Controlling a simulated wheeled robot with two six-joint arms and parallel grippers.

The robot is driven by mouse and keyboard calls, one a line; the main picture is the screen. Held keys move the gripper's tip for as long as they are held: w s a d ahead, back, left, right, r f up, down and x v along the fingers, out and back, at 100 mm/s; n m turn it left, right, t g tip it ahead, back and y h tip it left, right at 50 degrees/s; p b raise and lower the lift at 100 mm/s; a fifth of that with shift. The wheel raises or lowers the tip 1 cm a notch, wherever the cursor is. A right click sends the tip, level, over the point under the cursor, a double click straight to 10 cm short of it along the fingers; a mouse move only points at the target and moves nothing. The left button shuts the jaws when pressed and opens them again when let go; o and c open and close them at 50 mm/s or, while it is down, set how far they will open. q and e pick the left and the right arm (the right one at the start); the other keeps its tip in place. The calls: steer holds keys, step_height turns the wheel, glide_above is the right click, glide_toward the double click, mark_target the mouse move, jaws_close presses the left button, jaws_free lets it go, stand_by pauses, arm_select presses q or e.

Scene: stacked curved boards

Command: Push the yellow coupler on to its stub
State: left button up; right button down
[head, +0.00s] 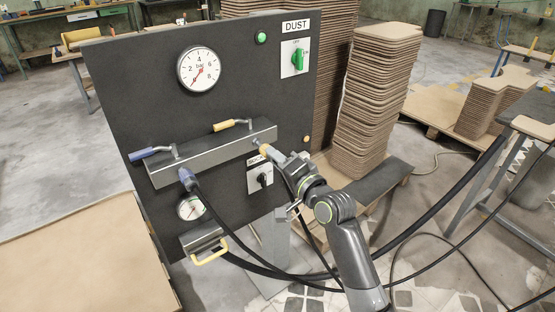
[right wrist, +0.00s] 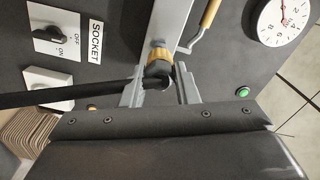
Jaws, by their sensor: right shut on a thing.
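The yellow coupler (head: 264,149) is at the right end of the grey manifold bar (head: 215,153) on the dark panel. My right gripper (head: 271,154) is shut on it. In the right wrist view the yellow collar (right wrist: 159,54) shows just beyond my jaws (right wrist: 160,88), with a dark coupler body and a black hose between them. The collar is close in front of the bar's end and lined up with its stub (head: 256,142), which is mostly hidden; I cannot tell whether they touch. My left gripper is out of view.
A blue coupler (head: 187,177) with a hose hangs under the bar. Yellow (head: 228,125) and blue (head: 151,153) lever handles stick out above it. The SOCKET switch (head: 262,180) is close beside my gripper. Black hoses sag across below. Stacked boards (head: 370,100) stand to the right.

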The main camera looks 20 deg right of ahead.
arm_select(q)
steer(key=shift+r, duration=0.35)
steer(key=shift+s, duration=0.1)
arm_select(e)
steer(key=shift+x, duration=1.25)
steer(key=c, duration=1)
jaws_free()
steer(key=shift+c, duration=0.2)
steer(key=shift+s+d+f, duration=0.1)
steer(key=shift+s+d, duration=0.05)
steer(key=shift+s, duration=0.15)
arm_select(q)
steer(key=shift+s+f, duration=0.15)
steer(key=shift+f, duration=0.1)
arm_select(e)
steer(key=v, duration=1.6)
steer(key=shift+s, duration=0.35)
steer(key=shift+d, duration=0.1)
